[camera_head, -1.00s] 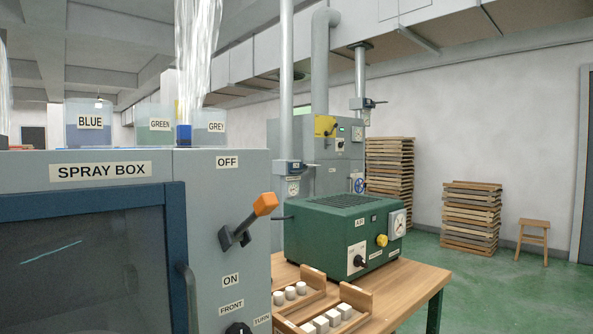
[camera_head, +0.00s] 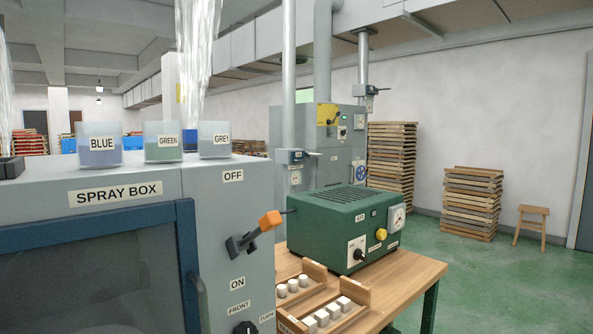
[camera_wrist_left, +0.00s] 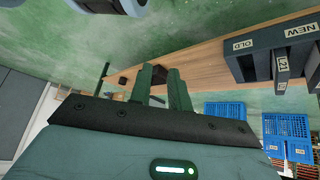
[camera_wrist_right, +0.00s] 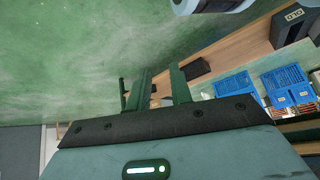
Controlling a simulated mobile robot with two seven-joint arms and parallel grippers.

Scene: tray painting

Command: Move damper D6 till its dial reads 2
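Two duct dampers with small dials show in the head view. One damper (camera_head: 296,157) sits on the nearer vertical pipe, behind the green machine, with a round dial below it. The other damper (camera_head: 373,90) sits higher on the farther pipe. Their labels and dial readings are too small to read, so I cannot tell which is D6. My left gripper (camera_wrist_left: 160,82) shows in the left wrist view, its fingers apart and nothing between them. My right gripper (camera_wrist_right: 158,84) shows in the right wrist view, also open and empty. Neither gripper is in the head view, and both are far from the dampers.
The spray box (camera_head: 235,200) with an orange-handled lever (camera_head: 270,220) stands close in front. A green machine (camera_head: 340,225) and wooden racks of white pieces stand on a wooden table (camera_head: 405,275). Stacked trays (camera_head: 472,205) and a stool (camera_head: 531,222) stand behind. Green floor on the right is clear.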

